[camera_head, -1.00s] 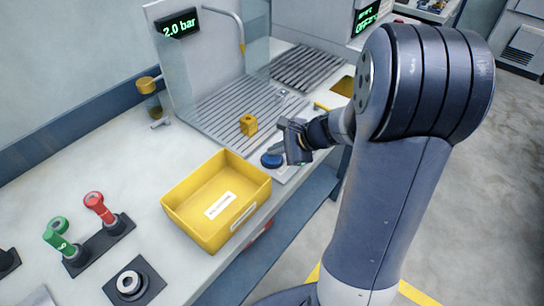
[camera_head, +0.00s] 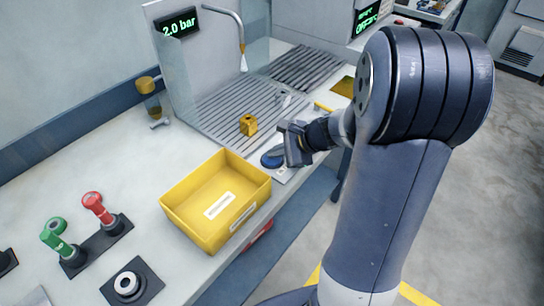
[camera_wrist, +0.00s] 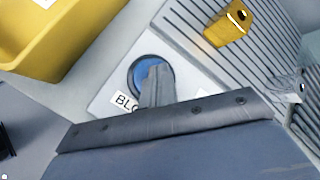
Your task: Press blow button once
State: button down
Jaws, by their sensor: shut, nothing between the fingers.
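The blow button (camera_head: 269,161) is a round blue button on a pale plate at the front edge of the grated station. In the wrist view the blue button (camera_wrist: 141,76) sits in a dark ring beside a label starting "BLO", which is partly covered. My gripper (camera_head: 281,152) is shut and empty, with its fingertips over the button. In the wrist view the fingers (camera_wrist: 157,84) hide the button's right and lower part. The tips seem to be at the button's top, but I cannot tell how far it is pressed. A pale streak (camera_head: 244,63) shows below the bent nozzle (camera_head: 241,42).
A yellow bin (camera_head: 215,203) stands left of the button. A small yellow block (camera_head: 248,125) sits on the grate (camera_head: 225,105) behind it. Green (camera_head: 56,235) and red (camera_head: 97,205) handled pieces stand front left. A display (camera_head: 176,22) reads 2.0 bar.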

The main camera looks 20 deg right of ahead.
aim_at(276, 160)
jog(key=shift+r+p, duration=0.7)
jog(key=shift+r, duration=0.2)
notch_tip(276, 160, up, 5)
jog(key=p, duration=0.4)
dwell(0.7)
